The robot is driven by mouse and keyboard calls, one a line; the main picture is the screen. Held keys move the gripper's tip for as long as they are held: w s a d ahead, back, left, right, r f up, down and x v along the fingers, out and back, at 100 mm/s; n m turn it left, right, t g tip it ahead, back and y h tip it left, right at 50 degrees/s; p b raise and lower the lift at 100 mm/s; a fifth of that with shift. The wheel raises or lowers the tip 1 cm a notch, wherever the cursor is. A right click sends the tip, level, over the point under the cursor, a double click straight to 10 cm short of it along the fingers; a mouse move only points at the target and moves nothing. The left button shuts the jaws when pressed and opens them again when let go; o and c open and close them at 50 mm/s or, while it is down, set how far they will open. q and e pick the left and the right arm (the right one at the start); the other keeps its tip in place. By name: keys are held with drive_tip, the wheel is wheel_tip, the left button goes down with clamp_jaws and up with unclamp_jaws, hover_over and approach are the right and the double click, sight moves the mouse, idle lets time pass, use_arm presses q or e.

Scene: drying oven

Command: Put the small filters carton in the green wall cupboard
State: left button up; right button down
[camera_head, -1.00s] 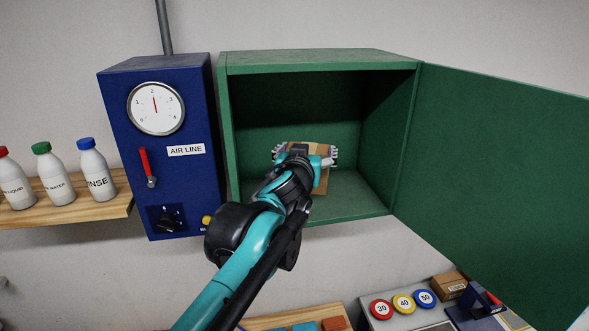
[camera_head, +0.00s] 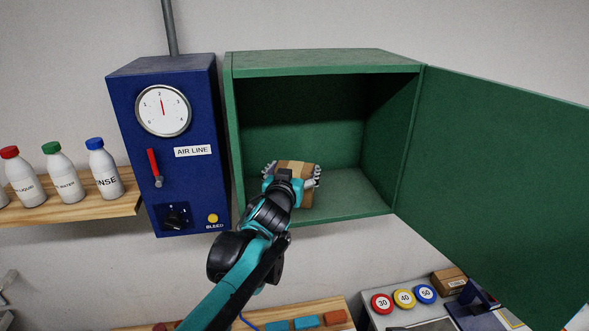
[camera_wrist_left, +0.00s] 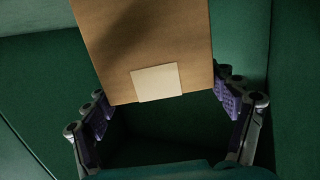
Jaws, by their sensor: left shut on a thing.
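A small brown carton (camera_head: 307,196) with a paler tape strip on top is in my left gripper (camera_head: 291,173), inside the open green wall cupboard (camera_head: 325,60). The carton is upright, close to the cupboard floor; I cannot tell whether it touches. In the left wrist view the carton (camera_wrist_left: 150,40) shows a pale, blank-looking label, with the gripper's fingers (camera_wrist_left: 165,108) on both sides of it. My wrist hides part of the carton in the head view. My right gripper is not in view.
The cupboard door (camera_head: 490,170) stands wide open to the right. A blue air line box (camera_head: 190,100) stands close left of the cupboard, beside a shelf of bottles (camera_head: 100,170). Below right, a bench holds coloured discs (camera_head: 404,299) and another carton (camera_head: 449,281). The cupboard looks otherwise empty.

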use_arm(q)
drive_tip(key=shift+f, duration=0.15)
drive_tip(key=o, duration=1.7)
drive_tip(key=shift+r, duration=0.3)
drive_tip(key=shift+s, duration=0.4)
drive_tip(key=b+v, duration=0.2)
drive_tip(key=v, duration=0.9)
drive_tip(key=shift+s+a, duration=0.1)
drive_tip(key=shift+a, duration=0.05)
